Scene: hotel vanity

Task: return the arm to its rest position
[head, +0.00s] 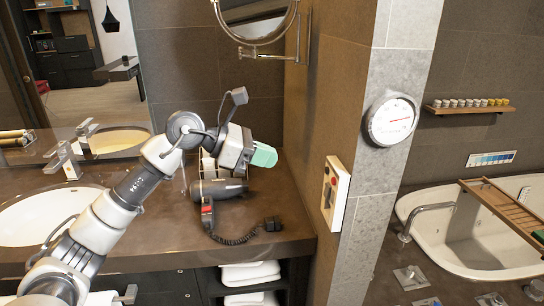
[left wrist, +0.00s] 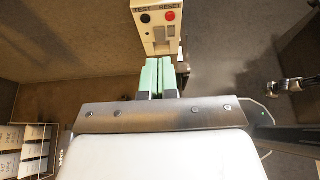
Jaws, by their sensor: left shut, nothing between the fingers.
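My left arm comes in from the left in the head view and reaches over the vanity counter. My left gripper (head: 264,156) has pale green fingers and is shut and empty, held above the hair dryer. In the left wrist view its fingers (left wrist: 158,80) lie side by side, pointing at a wall box with black and red buttons marked TEST and RESET. That wall box (head: 335,192) also shows in the head view on the side wall, to the right of the gripper and apart from it. My right gripper is in neither view.
A dark hair dryer (head: 218,188) with a coiled cord lies on the counter (head: 280,205) below the gripper. A wire rack (left wrist: 35,150) stands nearby. A round mirror (head: 255,18) on a wall arm hangs above. A sink (head: 40,218) is at left, a bathtub (head: 480,235) beyond the wall.

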